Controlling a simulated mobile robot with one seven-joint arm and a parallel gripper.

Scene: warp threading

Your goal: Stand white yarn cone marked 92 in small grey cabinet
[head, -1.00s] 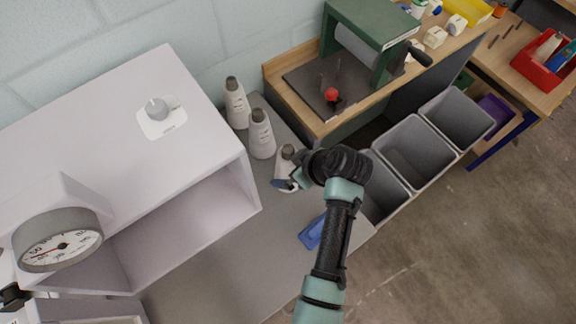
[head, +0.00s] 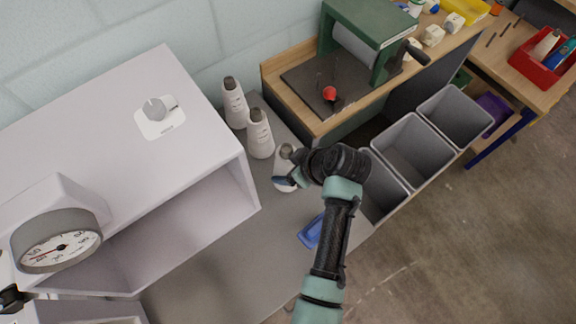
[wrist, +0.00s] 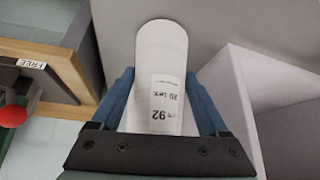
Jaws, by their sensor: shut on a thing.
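The white yarn cone marked 92 (wrist: 160,75) is between the blue fingers of my gripper (wrist: 162,100) in the wrist view. Its label with "92" faces the wrist camera. In the head view the cone (head: 285,180) is at the grey worktop, partly hidden by my gripper (head: 290,178), and looks roughly upright. My gripper is shut on it. The small grey cabinet (head: 195,215) stands to the left with its open front facing right and down; its pale wall (wrist: 235,95) shows at the right of the wrist view. I cannot tell whether the cone touches the worktop.
Two other cones (head: 234,103) (head: 260,134) stand behind, beside the cabinet. A blue item (head: 312,231) lies on the worktop (head: 235,250), right of the cabinet. A press with a red knob (head: 329,93) stands behind. Grey bins (head: 412,150) are to the right.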

